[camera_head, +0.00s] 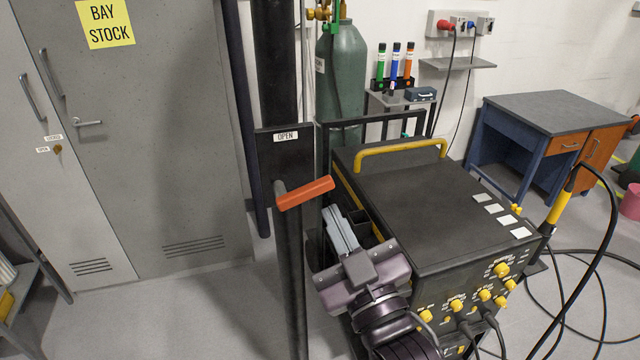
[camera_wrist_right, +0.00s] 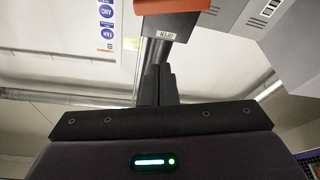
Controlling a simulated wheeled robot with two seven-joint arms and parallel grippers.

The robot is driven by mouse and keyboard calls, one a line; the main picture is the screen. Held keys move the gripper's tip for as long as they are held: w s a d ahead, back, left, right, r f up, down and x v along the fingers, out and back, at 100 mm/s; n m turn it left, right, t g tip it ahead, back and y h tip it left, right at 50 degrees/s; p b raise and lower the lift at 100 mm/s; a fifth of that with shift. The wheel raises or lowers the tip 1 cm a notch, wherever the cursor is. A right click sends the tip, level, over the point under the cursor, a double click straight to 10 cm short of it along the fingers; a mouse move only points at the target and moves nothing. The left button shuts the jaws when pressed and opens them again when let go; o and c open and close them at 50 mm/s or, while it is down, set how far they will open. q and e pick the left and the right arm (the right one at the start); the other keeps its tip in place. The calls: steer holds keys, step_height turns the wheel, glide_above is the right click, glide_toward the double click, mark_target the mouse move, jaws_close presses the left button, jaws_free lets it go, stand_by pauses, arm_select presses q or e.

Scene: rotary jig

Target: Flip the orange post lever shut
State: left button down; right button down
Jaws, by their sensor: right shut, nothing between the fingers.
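The orange lever (camera_head: 305,192) sticks out from a dark upright post (camera_head: 290,265), pointing right and slightly up in the head view. A dark plate (camera_head: 270,165) behind it carries an "OPEN" label (camera_head: 286,136). My right gripper (camera_head: 333,212) is shut and empty, just below and right of the lever's free end; contact cannot be told. In the right wrist view the shut fingers (camera_wrist_right: 157,70) point up toward the orange lever (camera_wrist_right: 172,6) at the top edge, with the "OPEN" label (camera_wrist_right: 166,35) beneath it. My left gripper is not in view.
A dark welding machine (camera_head: 410,200) with a yellow handle (camera_head: 400,147) and yellow knobs stands right beside my right gripper. A green gas cylinder (camera_head: 341,75) stands behind. Grey lockers (camera_head: 150,150) fill the left. Floor (camera_head: 190,310) left of the post is clear.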

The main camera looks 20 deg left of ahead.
step_height(320, 180, up, 4)
steer(key=p, duration=0.2)
glide_above(319, 189)
steer(key=s, duration=0.2)
steer(key=f+b, duration=0.3)
steer(key=shift+w+f, duration=0.25)
steer(key=shift+f, duration=0.1)
steer(key=shift+w+d+f+b, duration=0.1)
steer(key=shift+d+f+b, duration=0.15)
steer(key=shift+f+b, duration=0.2)
